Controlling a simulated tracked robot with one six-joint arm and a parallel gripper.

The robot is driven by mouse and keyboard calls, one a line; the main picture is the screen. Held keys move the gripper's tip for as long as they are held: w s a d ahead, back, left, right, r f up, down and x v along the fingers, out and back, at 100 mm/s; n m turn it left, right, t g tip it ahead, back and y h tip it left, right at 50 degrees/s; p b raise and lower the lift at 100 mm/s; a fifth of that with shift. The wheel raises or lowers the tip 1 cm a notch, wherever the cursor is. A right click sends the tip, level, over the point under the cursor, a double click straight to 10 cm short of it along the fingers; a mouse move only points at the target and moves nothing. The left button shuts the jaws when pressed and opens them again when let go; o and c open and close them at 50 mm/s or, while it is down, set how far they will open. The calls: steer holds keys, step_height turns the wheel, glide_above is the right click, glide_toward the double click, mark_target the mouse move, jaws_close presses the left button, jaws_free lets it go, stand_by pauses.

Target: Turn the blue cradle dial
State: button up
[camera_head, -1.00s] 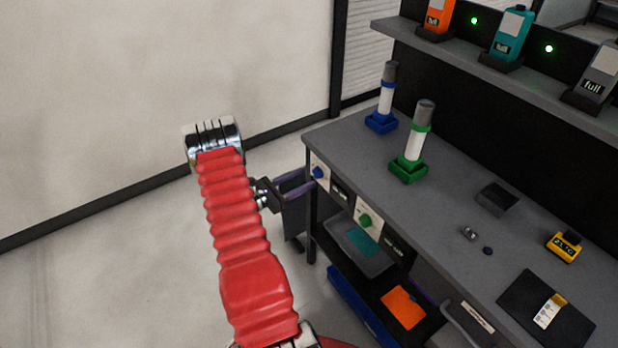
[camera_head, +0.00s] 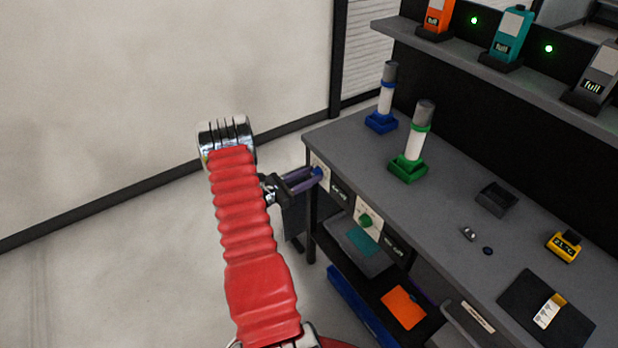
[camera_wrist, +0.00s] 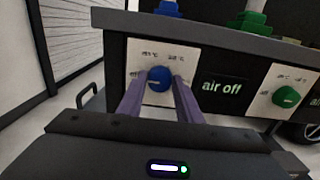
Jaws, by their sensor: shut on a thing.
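The blue dial (camera_wrist: 159,78) sits on a white plate on the bench's front face, below the blue cradle (camera_head: 381,122). My gripper (camera_head: 318,174) is shut on the blue dial, one purple finger on each side of it. In the wrist view my gripper's fingers (camera_wrist: 160,92) reach up to the dial from below. The plate has small temperature marks above the dial. A sign beside it reads "air off". The blue cradle holds an upright white tube with a grey top.
A green dial (camera_head: 366,221) is on the same front face to the right, below a green cradle (camera_head: 408,168) with another tube. Lower shelf bins (camera_head: 361,249) stand under the bench. Open floor lies left of the bench.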

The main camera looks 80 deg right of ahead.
steer(key=shift+c, duration=1.4)
steer(key=shift+a, duration=0.15)
steer(key=shift+c, duration=0.2)
